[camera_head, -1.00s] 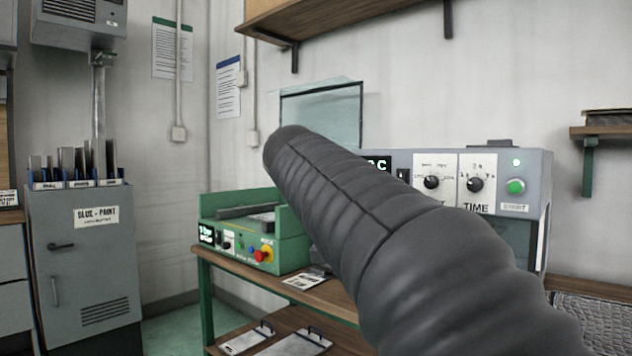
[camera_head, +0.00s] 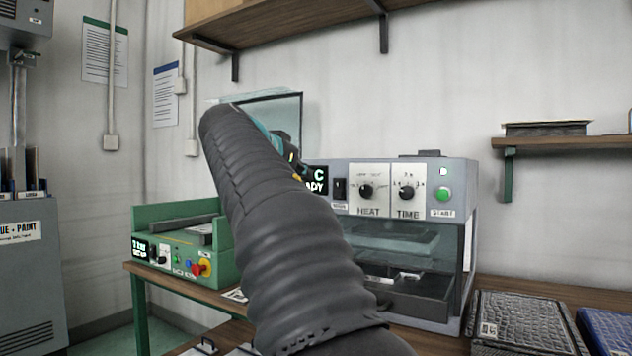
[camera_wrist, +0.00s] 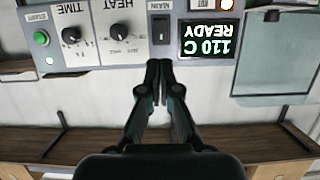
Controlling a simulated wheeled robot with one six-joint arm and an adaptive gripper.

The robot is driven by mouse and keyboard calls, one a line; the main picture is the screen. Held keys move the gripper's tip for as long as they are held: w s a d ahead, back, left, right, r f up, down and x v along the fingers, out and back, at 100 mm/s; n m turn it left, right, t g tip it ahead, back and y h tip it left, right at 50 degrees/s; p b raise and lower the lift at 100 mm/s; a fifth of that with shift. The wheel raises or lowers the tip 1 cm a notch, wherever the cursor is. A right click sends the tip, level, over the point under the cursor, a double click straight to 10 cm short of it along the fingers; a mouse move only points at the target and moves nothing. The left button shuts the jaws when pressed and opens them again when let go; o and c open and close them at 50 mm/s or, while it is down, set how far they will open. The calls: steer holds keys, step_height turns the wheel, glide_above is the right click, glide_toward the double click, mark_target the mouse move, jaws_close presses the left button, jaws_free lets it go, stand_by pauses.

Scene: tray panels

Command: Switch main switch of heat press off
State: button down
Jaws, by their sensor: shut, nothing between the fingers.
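The heat press (camera_head: 450,180) is a grey box on the table. Its black main rocker switch (camera_head: 339,188) sits on the front panel between the display (camera_head: 317,181) and the HEAT dial (camera_head: 366,191). In the wrist view, which is upside down, the main switch (camera_wrist: 160,27) lies just beyond the fingertips, and the display reads "110 C READY". My gripper (camera_wrist: 159,66) is shut and empty, pointing at the panel near the switch; I cannot tell the exact gap. In the head view my arm mostly hides the gripper (camera_head: 297,165).
A green machine (camera_head: 190,265) stands left of the press. A dark textured case (camera_head: 520,325) and a blue one (camera_head: 610,325) lie at the right. A clear panel (camera_wrist: 270,60) stands beside the display in the wrist view. Wooden shelves (camera_head: 300,25) hang above.

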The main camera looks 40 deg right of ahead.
mark_target(338, 192)
steer(key=p+x, duration=0.1)
steer(key=x, duration=1.2)
steer(key=shift+p, duration=0.3)
